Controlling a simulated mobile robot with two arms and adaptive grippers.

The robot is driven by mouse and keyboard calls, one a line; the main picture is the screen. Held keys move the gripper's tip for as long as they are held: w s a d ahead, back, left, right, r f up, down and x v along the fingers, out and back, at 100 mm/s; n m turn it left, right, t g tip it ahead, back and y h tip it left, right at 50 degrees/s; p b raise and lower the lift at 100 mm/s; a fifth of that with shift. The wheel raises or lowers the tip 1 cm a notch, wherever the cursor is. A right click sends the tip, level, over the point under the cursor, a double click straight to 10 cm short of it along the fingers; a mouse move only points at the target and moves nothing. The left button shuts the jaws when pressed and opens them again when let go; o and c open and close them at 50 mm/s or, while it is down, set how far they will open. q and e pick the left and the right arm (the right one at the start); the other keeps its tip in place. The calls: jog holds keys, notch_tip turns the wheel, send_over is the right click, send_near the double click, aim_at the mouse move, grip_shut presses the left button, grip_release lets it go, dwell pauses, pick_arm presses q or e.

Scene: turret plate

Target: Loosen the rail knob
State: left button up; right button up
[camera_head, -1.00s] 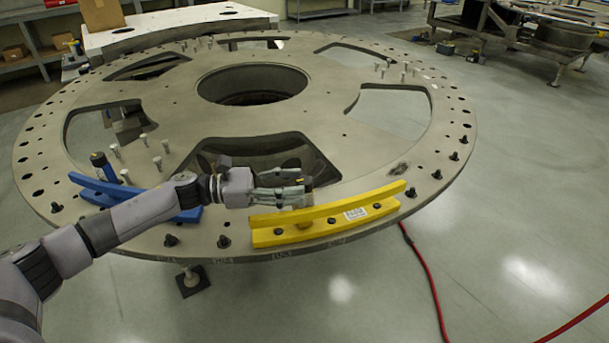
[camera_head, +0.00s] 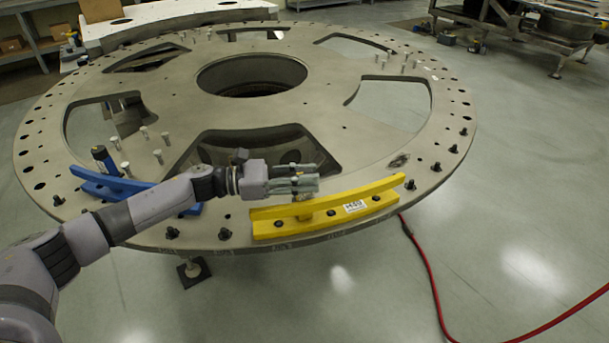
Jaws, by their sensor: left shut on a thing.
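A yellow rail (camera_head: 375,200) with a white label lies along the near edge of the round turret plate (camera_head: 345,147). My left gripper (camera_head: 312,178) is just behind and above the left half of the yellow rail, its fingers pointing right. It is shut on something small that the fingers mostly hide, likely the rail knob. A blue rail (camera_head: 95,184) lies at the plate's left, partly behind my left arm. My right gripper is not in view.
A dark and blue cylindrical tool (camera_head: 103,160) stands by the blue rail. Several metal pins (camera_head: 145,133) stick up from the plate, and black bolts (camera_head: 437,174) line its rim. A red cable (camera_head: 428,275) runs over the open floor at right.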

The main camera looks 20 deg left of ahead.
pick_arm(q)
jog(key=c, duration=0.5)
jog(key=shift+t, duration=0.3)
jog(key=shift+s+n+t+y, duration=0.1)
jog(key=shift+n+t+y, duration=0.3)
jog(key=shift+n+t, duration=0.3)
jog(key=shift+t, duration=0.1)
jog(key=o, duration=1.2)
